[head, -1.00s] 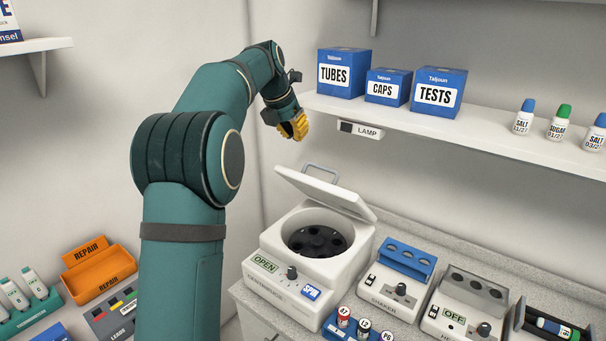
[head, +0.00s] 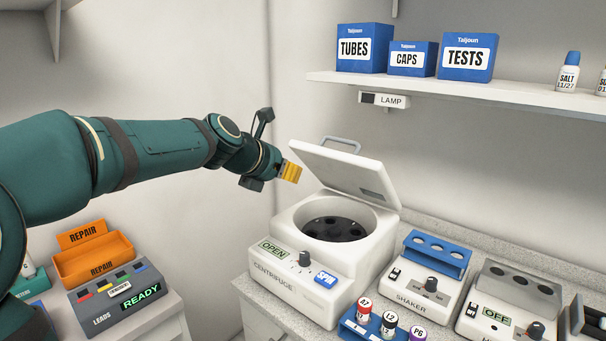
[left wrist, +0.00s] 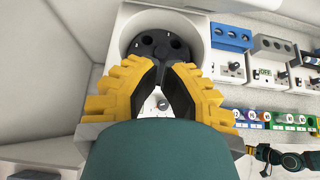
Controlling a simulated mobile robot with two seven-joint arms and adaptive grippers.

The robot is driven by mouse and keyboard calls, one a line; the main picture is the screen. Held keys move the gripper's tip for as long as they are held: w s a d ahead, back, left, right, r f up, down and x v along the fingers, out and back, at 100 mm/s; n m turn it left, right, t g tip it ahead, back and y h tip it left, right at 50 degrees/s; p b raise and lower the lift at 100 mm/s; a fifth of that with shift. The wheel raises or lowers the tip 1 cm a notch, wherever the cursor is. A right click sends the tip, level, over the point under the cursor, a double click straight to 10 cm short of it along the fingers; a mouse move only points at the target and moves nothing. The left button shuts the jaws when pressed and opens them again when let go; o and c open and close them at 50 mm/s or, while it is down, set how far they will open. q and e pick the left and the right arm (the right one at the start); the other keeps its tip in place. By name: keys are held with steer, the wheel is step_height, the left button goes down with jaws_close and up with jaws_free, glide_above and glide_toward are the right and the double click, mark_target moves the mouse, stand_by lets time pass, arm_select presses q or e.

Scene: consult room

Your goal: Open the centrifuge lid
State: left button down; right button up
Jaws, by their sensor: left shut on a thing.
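The white centrifuge (head: 318,275) stands on the counter, its display reading OPEN. Its lid (head: 345,175) is tilted up, hinged at the back right, with a grey handle (head: 342,143) at its top edge. The dark rotor (head: 338,228) shows in the bowl, also at the top of the left wrist view (left wrist: 158,45). My left gripper (head: 293,173) is at the lid's left free edge, its yellow fingers closed in on it; the exact contact is hard to see. In the left wrist view its fingers (left wrist: 165,80) hide the bowl's near part. My right gripper (left wrist: 262,153) shows small and dark at the lower right.
A shaker (head: 420,290) and another device (head: 500,315) stand right of the centrifuge, with a vial rack (head: 365,330) in front. A shelf (head: 470,95) with blue boxes hangs above. An orange bin (head: 95,265) and a leads box (head: 110,300) are at the left.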

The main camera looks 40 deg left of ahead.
mark_target(350, 169)
arm_select(q)
steer(key=w+f+b, duration=0.1)
steer(key=w+f, duration=0.1)
steer(key=w, duration=0.8)
steer(key=shift+w+d+f, duration=0.25)
steer(key=shift+w+d, duration=0.1)
steer(key=shift+w, duration=0.05)
steer(key=shift+r, duration=0.1)
